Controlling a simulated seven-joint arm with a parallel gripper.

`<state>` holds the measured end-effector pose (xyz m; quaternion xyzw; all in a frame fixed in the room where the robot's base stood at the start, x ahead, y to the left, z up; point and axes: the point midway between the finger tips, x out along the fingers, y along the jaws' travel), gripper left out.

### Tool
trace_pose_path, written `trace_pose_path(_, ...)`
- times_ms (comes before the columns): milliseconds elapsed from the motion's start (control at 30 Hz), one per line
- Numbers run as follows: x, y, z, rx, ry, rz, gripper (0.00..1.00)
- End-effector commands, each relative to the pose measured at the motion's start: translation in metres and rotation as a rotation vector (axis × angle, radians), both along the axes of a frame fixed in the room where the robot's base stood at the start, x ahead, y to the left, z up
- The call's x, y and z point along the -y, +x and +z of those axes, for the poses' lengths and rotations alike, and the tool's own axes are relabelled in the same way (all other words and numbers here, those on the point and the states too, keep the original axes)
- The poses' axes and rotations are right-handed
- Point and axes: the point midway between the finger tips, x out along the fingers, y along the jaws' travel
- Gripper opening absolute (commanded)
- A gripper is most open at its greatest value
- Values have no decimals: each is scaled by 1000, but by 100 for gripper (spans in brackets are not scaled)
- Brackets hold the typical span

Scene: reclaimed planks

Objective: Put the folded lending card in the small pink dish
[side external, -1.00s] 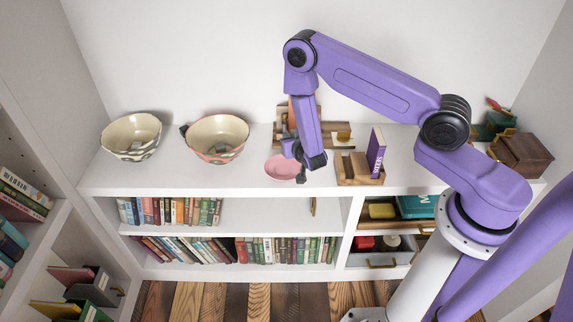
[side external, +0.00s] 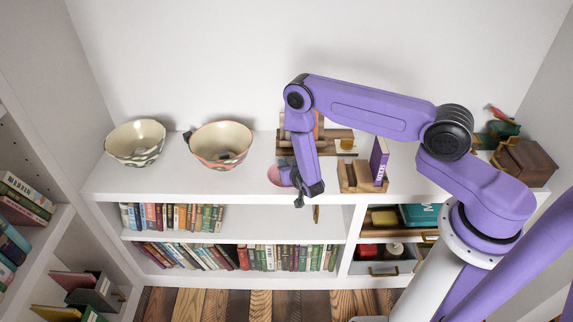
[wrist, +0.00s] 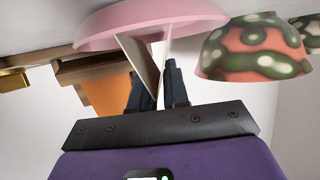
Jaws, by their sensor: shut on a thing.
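The small pink dish (side external: 273,174) sits on the white shelf top near its front edge, partly hidden behind my gripper (side external: 301,198) in the side view. In the wrist view the pink dish (wrist: 110,28) spans the top. My gripper (wrist: 158,75) is shut on the folded lending card (wrist: 140,58), a pale folded piece with two spread panels. The card overlaps the dish's rim in the wrist view; I cannot tell whether they touch.
Two large patterned bowls (side external: 135,143) (side external: 221,145) stand to the left. A wooden holder with a purple book (side external: 379,158) stands to the right, and wooden pieces (side external: 340,143) lie behind. A dark wooden box (side external: 526,162) is at far right.

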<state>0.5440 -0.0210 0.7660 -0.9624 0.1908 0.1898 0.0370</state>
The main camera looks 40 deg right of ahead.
Motion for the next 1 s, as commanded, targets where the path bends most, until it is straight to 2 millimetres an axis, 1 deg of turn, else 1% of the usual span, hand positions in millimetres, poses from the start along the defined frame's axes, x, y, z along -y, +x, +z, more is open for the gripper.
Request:
trace_pose_path(267,0,0,-1,0,0,0,0)
trace_pose_path(700,0,0,-12,0,0,-1,0)
trace_pose_path(733,0,0,-12,0,0,-1,21)
trace_pose_path(800,0,0,-12,0,0,-1,41)
trace_pose_path(1000,0,0,-12,0,0,-1,41)
